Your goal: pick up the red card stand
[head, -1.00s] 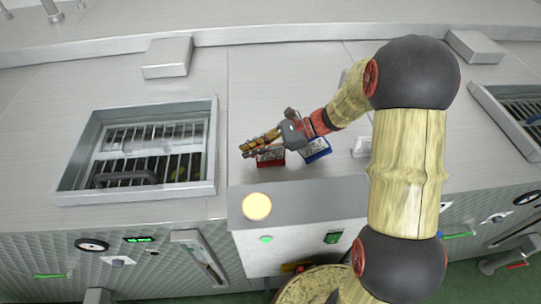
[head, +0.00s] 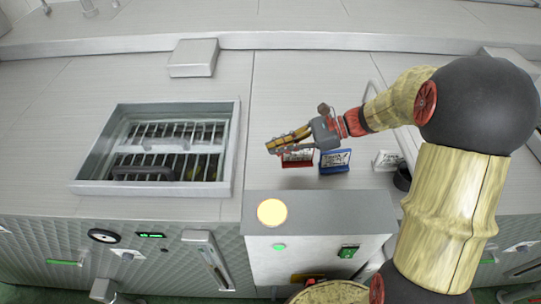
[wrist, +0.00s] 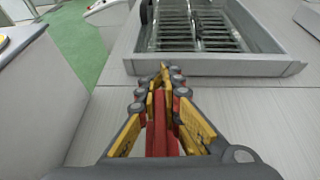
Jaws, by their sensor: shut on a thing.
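The red card stand (head: 297,162) is a small red holder with a white printed card, in the head view just below my fingers. My gripper (head: 273,147) comes in from the right, pointing left, and is shut on the red stand. In the wrist view the red stand (wrist: 160,136) shows as a red strip between the yellow finger pads of my gripper (wrist: 165,85). Its card face is hidden there. I cannot tell whether its base touches the counter.
A blue card stand (head: 335,161) stands close to the right, and a white card stand (head: 388,160) farther right beside a dark round object (head: 403,178). A framed grate opening (head: 236,150) lies to the left. A grey box with a yellow round light (head: 272,212) is in front.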

